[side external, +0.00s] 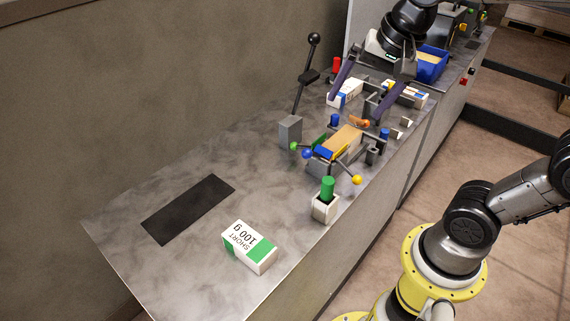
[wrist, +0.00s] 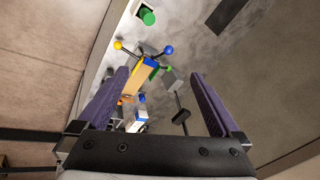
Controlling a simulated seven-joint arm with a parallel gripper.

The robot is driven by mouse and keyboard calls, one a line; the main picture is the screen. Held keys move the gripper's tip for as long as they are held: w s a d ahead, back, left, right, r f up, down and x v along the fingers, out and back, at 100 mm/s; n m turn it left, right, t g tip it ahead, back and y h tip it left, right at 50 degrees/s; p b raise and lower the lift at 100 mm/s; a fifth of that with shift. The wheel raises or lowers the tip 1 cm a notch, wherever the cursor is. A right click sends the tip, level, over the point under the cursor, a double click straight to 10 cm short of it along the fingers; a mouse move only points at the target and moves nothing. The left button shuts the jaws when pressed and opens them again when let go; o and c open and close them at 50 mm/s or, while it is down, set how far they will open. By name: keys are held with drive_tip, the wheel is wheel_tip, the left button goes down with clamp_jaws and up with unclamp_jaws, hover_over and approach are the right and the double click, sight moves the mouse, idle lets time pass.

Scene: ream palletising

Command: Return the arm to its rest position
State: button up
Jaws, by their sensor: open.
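My gripper (side external: 366,82) is open and empty, held above the far part of the grey bench. Its two long purple fingers also show in the wrist view (wrist: 158,88), spread wide with nothing between their tips. In the side view the fingers hang over a white packet (side external: 345,93) and another packet with blue and orange marks (side external: 408,94). I cannot tell how high above them the fingers are. My arm reaches in from the top of the side view.
A white and green ream marked SHORT 100 g (side external: 249,246) lies on the bench (side external: 150,262) near a dark mat (side external: 188,209). A fixture with coloured knobs (side external: 338,148), a black-knobbed lever (side external: 308,75), a green-topped holder (side external: 326,203) and a blue bin (side external: 431,65) stand around.

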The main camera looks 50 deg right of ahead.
drive_tip(key=s+a+f+n+t, duration=0.1)
drive_tip(key=s+f+n, duration=0.3)
drive_tip(key=s+n, duration=0.5)
drive_tip(key=n, duration=0.3)
drive_tip(key=shift+s+a+f, duration=0.15)
drive_tip(key=shift+s+f, duration=0.05)
drive_tip(key=shift+s, duration=0.05)
